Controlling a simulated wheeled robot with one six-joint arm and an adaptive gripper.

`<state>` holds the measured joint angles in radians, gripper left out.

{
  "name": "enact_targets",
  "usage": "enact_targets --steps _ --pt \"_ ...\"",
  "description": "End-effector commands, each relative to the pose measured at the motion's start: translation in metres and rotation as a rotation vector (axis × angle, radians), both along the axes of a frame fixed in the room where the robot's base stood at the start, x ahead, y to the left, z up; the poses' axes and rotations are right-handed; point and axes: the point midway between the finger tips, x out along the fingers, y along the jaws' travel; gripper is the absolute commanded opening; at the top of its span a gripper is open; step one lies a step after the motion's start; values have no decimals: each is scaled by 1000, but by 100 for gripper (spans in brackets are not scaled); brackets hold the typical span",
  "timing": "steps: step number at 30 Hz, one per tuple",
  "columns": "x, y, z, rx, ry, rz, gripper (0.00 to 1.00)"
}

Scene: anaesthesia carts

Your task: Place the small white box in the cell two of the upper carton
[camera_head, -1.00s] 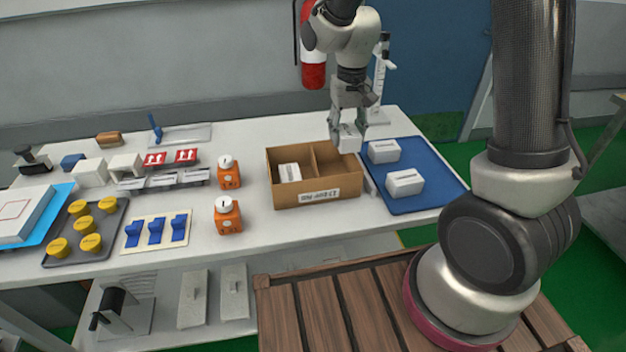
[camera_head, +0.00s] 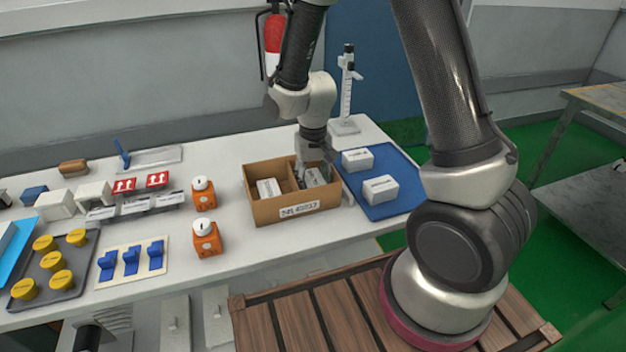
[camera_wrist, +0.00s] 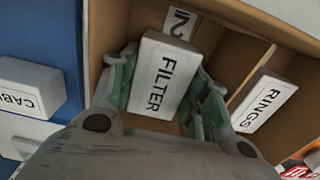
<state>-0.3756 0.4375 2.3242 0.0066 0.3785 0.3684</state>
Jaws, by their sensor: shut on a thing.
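My gripper (camera_wrist: 165,90) is shut on a small white box (camera_wrist: 163,78) marked FILTER, with a finger on each side. In the head view the held box (camera_head: 316,177) is inside the right compartment of the brown carton (camera_head: 262,211). In the wrist view a tag that reads like a 2 (camera_wrist: 180,22) lies just beyond the box in that same compartment. I cannot tell whether the box touches the carton floor. Another white box (camera_head: 268,188), marked RINGS in the wrist view (camera_wrist: 264,100), lies in the other compartment, past the divider.
A blue tray (camera_head: 404,199) right of the carton bears two white boxes (camera_head: 380,189). Two orange containers (camera_head: 207,240) stand to the left. A white stand (camera_head: 346,105) is behind the tray. Bare table shows in front of the carton.

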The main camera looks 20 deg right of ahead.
Motion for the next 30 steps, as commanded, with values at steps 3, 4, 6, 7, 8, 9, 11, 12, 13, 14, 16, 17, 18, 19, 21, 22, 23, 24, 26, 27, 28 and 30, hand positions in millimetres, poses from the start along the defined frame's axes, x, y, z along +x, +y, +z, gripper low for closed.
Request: enact_targets --steps 3,4,6,7,8,9,11,12,13,14,16,17,18,19,21,22,23,24,26,27,28,30 --pt "-1 0 -1 -1 2 0 57" --pt "-1 0 -1 -1 2 0 62" --pt "0 0 0 -1 2 0 68" --pt "0 0 0 -1 2 0 68" --pt "0 0 0 -1 2 0 68" --pt "0 0 0 -1 1 0 68" --pt "0 0 0 -1 1 0 68" --pt "0 0 0 -1 1 0 68" --pt "0 0 0 -1 1 0 68" --pt "0 0 0 0 1 0 68" --pt "0 0 3 0 0 0 68" --pt "0 0 6 0 -1 0 68" --pt "1 0 11 1 -3 0 68" --pt "1 0 15 1 -3 0 68" --pt "1 0 29 1 -4 0 68" --pt "1 0 36 1 -5 0 68" --pt "1 0 43 1 -5 0 68" --pt "1 0 52 1 -6 0 68" --pt "1 0 66 1 -6 0 68" --pt "1 0 75 0 -5 0 68" --pt "1 0 81 0 -5 0 68" --pt "1 0 94 0 -4 0 68"
